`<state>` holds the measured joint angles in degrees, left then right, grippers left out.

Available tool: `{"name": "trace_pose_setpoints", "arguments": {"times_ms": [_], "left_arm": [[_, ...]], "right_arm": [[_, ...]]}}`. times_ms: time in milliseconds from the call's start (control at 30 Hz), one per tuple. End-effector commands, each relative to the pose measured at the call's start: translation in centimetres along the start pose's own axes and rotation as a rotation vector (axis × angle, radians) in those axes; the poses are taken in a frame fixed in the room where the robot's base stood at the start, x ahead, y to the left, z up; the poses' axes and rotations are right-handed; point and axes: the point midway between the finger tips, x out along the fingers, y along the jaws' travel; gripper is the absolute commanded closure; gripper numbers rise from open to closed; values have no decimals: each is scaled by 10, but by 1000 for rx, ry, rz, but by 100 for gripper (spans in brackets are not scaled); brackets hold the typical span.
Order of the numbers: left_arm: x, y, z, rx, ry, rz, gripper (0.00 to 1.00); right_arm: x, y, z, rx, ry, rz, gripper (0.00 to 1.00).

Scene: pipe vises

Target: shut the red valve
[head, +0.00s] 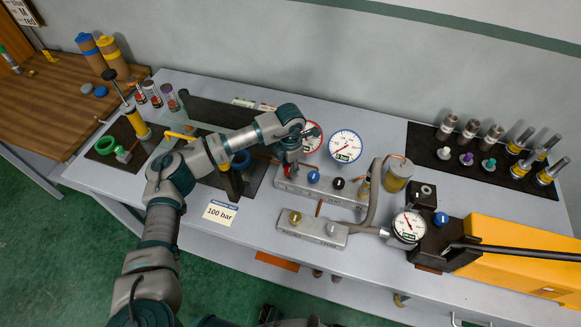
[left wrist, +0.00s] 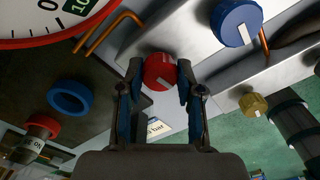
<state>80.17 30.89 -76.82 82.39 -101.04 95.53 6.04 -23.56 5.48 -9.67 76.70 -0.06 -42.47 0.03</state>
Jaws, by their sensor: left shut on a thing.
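The red valve (left wrist: 158,72) is a round knob with a white pointer mark, on the metal valve block (head: 330,188). In the left wrist view it sits between the two fingers of my left gripper (left wrist: 160,84), which is shut on it. In the head view my left gripper (head: 290,163) reaches down onto the left end of the block and mostly hides the red valve. A blue knob (head: 313,177) and a black knob (head: 338,183) stand to its right on the same block. My right gripper does not show.
Two dials stand just behind the block, one red-rimmed (head: 311,137) and one blue-rimmed (head: 345,146). A lower block with a yellow knob (head: 295,217) is in front. A grey hose (head: 374,195) and a yellow pump (head: 520,262) are to the right. A "100 bar" card (head: 220,212) lies left.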

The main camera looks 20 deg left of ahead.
Motion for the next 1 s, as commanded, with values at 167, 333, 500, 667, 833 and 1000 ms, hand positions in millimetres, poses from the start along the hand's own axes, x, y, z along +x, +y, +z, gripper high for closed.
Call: {"name": "trace_pose_setpoints", "arguments": {"times_ms": [167, 333, 500, 667, 833, 1000], "left_arm": [[-2, 2, 1, 92, -6, 5, 98], [-3, 2, 1, 149, -6, 6, 98], [-4, 2, 1, 176, -7, 6, 98], [-4, 3, 1, 182, -7, 7, 98], [-4, 3, 1, 181, -8, 7, 98], [-4, 3, 1, 181, -8, 7, 44]], "right_arm": [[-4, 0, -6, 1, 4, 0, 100], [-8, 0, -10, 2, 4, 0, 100], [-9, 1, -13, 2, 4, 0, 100], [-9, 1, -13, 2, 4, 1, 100], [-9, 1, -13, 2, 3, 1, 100], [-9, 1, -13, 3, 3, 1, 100]]}}
